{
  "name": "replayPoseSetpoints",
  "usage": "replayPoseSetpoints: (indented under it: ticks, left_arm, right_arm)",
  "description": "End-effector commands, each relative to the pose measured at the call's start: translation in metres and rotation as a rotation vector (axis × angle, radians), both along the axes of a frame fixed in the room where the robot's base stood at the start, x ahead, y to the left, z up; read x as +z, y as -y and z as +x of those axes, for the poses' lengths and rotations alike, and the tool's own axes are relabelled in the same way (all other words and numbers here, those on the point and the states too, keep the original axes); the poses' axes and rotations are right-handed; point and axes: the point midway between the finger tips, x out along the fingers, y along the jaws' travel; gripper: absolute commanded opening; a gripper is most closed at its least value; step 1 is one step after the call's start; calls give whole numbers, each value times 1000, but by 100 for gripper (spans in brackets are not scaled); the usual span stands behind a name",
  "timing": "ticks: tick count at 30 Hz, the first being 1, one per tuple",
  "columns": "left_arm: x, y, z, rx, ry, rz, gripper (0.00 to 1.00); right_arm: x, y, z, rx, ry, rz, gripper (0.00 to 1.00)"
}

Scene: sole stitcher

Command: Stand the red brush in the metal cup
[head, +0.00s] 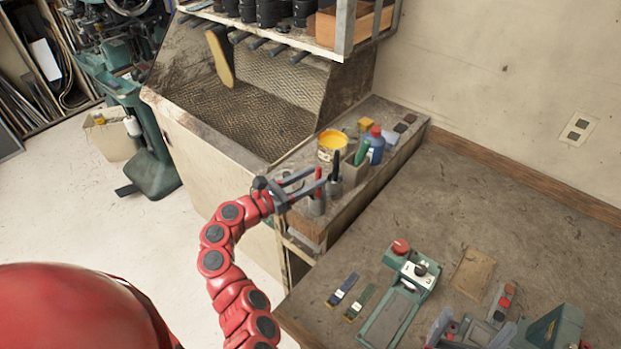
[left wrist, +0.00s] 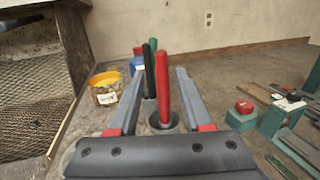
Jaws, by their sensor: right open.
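The red brush (head: 318,178) stands nearly upright, its lower end inside a grey metal cup (head: 317,207) on the narrow bench. In the left wrist view the red handle (left wrist: 163,88) rises from the cup (left wrist: 163,124). My left gripper (head: 312,182) is open, one finger on each side of the handle; gaps show between handle and fingers (left wrist: 160,74). The brush's lower end is hidden in the cup. My right gripper (head: 472,332) is open and empty, low over the table at the bottom right, partly cut off.
A black-handled brush (head: 335,163) stands just behind, in another holder. A yellow paint tin (head: 331,146), green-topped item (head: 361,153) and blue bottle (head: 376,146) stand further back. A green machine (head: 405,290) and two small strips (head: 342,288) lie on the table.

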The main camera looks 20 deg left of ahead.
Motion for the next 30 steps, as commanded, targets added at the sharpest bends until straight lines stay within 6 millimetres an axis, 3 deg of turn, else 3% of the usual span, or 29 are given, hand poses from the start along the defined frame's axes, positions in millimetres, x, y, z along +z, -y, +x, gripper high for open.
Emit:
replayPoseSetpoints:
  ticks: [10,14,26,30]
  left_arm:
    - [0,-1,-1,1,0,0,55]
    - [0,-10,-11,5,-1,-1,55]
    - [-4,-71,-94,11,1,-1,55]
    - [2,-85,-116,3,-4,3,55]
  right_arm:
    - [0,0,0,0,0,0,100]
    - [2,0,0,0,0,0,100]
    - [8,0,0,0,0,0,100]
    - [36,0,0,0,0,0,100]
